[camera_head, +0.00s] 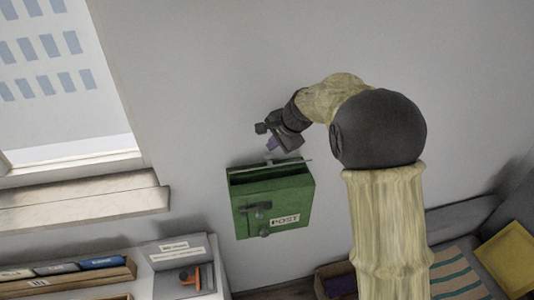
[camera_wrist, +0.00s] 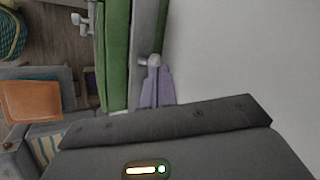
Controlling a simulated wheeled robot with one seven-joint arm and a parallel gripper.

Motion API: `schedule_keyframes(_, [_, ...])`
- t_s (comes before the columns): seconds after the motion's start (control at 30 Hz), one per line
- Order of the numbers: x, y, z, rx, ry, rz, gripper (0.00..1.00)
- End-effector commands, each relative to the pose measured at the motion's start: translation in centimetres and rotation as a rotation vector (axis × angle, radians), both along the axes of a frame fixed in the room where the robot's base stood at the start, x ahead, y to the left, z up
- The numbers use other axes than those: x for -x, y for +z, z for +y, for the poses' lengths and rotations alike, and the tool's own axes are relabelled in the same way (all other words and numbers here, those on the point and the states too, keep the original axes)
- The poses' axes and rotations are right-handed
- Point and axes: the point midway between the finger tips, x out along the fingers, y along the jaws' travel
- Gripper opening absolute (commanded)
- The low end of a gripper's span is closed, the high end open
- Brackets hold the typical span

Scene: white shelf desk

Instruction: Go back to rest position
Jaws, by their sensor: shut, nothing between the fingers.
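My gripper (camera_head: 271,146) is shut and empty, with purple fingers. In the head view it hangs just above the back of a green post box (camera_head: 268,205) on the wall, beside the wall. I cannot tell whether the fingers touch the box. In the wrist view the purple fingers (camera_wrist: 158,88) show next to the green box (camera_wrist: 115,60), and the dark wrist housing fills the bottom.
A window sill (camera_head: 85,208) is at the left. A white desk organiser (camera_head: 180,252) with labelled folders stands below it. A grey seat with a striped cushion (camera_head: 460,284) and a yellow cushion (camera_head: 510,258) is at lower right.

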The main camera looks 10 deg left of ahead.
Motion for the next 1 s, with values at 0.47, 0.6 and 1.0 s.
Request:
schedule_keyframes(0.47, [0.0, 0.1, 0.0, 0.000, 0.000, 0.000, 0.00])
schedule_keyframes(0.6, [0.4, -0.5, -1.5, 0.024, 0.007, -0.005, 0.00])
schedule_keyframes(1.0, [9.6, -6.9, -17.5, 0.333, 0.212, -0.065, 0.00])
